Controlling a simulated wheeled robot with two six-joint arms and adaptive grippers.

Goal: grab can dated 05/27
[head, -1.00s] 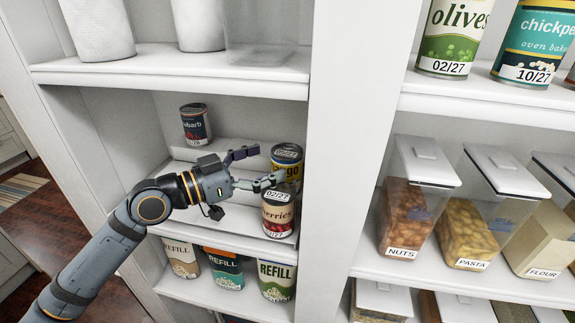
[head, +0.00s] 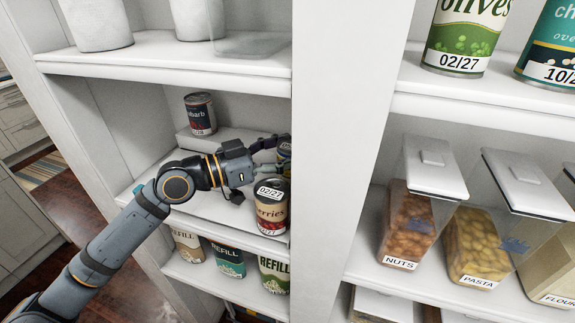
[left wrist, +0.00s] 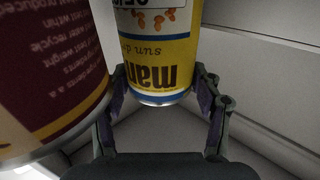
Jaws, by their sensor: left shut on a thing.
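A yellow can with a blue band, its name partly readable as "man", shows upside down in the left wrist view (left wrist: 158,60). A white date label at its top edge is cut off, so I cannot read the whole date. My left gripper (left wrist: 160,88) is shut on this can, one finger on each side. In the head view the left gripper (head: 278,146) reaches into the middle shelf, and the yellow can (head: 285,151) is mostly hidden by the gripper and the white upright. My right gripper is not in view.
A berries or cherries can (head: 271,212) marked 02/27 stands just in front of the gripper and looms left in the wrist view (left wrist: 45,80). A rhubarb can (head: 200,115) stands on the riser behind. The white upright (head: 335,160) is close on the right.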

